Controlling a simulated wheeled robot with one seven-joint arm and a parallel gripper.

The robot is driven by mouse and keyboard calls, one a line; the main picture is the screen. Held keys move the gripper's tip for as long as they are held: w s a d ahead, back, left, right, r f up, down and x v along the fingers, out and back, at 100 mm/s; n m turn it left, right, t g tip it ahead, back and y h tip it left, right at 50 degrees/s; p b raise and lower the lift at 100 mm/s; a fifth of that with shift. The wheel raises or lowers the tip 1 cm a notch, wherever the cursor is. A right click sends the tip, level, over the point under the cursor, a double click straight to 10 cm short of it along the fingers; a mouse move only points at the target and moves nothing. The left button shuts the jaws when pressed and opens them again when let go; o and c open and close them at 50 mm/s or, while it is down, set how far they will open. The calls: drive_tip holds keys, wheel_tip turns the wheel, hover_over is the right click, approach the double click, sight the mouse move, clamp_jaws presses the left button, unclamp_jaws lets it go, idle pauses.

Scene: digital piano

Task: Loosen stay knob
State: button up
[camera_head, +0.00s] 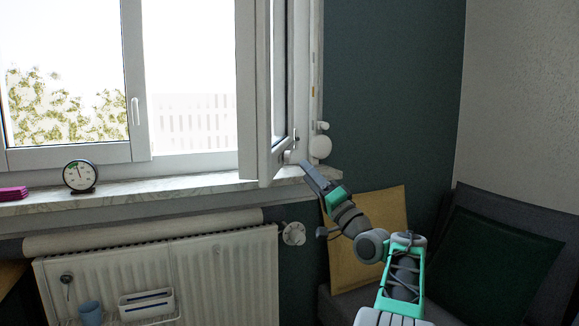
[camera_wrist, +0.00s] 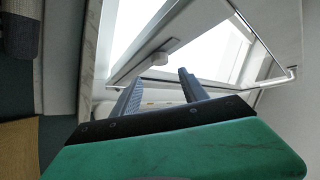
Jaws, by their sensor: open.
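The open window sash (camera_head: 262,100) stands swung into the room. A small pale knob (camera_wrist: 160,59) sits on a grey plate on the window in the wrist view, just beyond and between my fingertips, apart from them. A pale knob-like part (camera_head: 291,157) shows at the sash's lower corner in the head view; I take it as the same knob. My gripper (camera_head: 305,166) is just right of it, with its fingers pointing up-left. In the wrist view my gripper (camera_wrist: 160,76) is open, with nothing between its two grey fingers. A thin metal rod (camera_wrist: 272,82) runs at the right there.
A marble sill (camera_head: 140,199) holds a round dial clock (camera_head: 80,176) and pink cloths (camera_head: 12,193). Below are a radiator (camera_head: 200,270) and its valve (camera_head: 293,234). A round white fitting (camera_head: 320,147) is on the frame.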

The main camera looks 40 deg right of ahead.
sight(286, 156)
drive_tip(key=a+x, duration=0.1)
drive_tip(key=x, duration=0.5)
drive_tip(key=shift+w, duration=0.35)
drive_tip(key=shift+a, duration=0.1)
drive_tip(key=shift+c, duration=0.4)
clamp_jaws()
